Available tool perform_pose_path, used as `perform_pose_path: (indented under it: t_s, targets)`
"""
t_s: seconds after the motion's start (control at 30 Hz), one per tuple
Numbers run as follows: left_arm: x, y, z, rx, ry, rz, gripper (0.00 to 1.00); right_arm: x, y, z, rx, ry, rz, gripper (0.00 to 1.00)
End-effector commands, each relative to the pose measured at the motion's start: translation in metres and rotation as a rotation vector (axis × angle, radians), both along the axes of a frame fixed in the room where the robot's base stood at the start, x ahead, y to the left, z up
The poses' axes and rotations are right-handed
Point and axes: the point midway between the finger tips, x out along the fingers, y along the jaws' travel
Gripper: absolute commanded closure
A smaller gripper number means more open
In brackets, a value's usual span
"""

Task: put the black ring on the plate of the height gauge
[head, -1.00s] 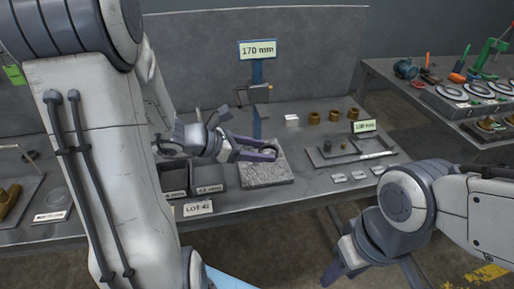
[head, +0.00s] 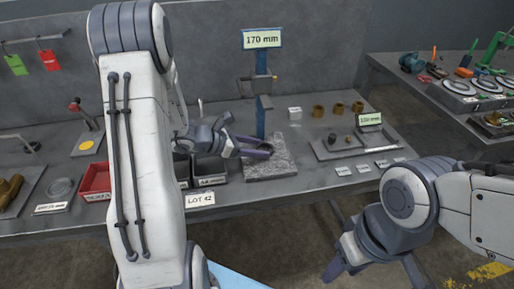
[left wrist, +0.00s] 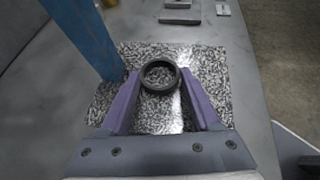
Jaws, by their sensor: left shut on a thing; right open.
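The height gauge has a blue post (head: 261,100), a 170 mm sign and a speckled grey plate (head: 270,172) at its foot. The plate fills the middle of the left wrist view (left wrist: 215,75). My left gripper (head: 266,150) is over the plate, in front of the post. Its purple fingers are shut on the black ring (left wrist: 159,91), which lies flat between the fingertips, right of the post in the left wrist view. Whether the ring touches the plate I cannot tell. My right gripper (head: 370,274) is open and empty, low in front of the table.
Dark bins (head: 209,167) stand left of the plate, behind a LOT 42 label (head: 199,200). A red bin (head: 95,178) is further left.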

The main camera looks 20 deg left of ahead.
Motion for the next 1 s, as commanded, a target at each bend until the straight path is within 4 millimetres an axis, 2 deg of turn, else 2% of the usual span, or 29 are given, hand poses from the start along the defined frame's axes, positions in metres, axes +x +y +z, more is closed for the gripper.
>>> perform_pose_path:
  t_s: [0.2, 0.23, 0.3, 0.57, 0.7, 1.0]
  targets:
    - [0.0, 0.0, -0.005, 0.0, 0.0, 0.0, 0.89, 0.0, 0.0, -0.005, 0.0, 0.0, 0.0, 0.5]
    - [0.0, 0.0, -0.003, 0.0, 0.0, 0.0, 0.25, 0.0, 0.0, -0.004, 0.0, 0.0, 0.0, 0.5]
    - [0.0, 0.0, -0.003, 0.0, 0.0, 0.0, 0.06, 0.0, 0.0, -0.003, 0.0, 0.0, 0.0, 0.5]
    - [0.0, 0.0, -0.003, -0.001, 0.001, 0.0, 0.06, 0.0, 0.0, -0.003, 0.0, 0.0, 0.0, 0.5]
    - [-0.001, 0.0, 0.004, 0.0, 0.0, 0.0, 0.06, 0.0, 0.0, 0.003, 0.0, 0.0, 0.0, 0.5]
    - [-0.037, 0.038, 0.031, 0.002, -0.002, 0.007, 0.06, 0.0, 0.0, 0.007, 0.0, 0.0, 0.0, 0.5]
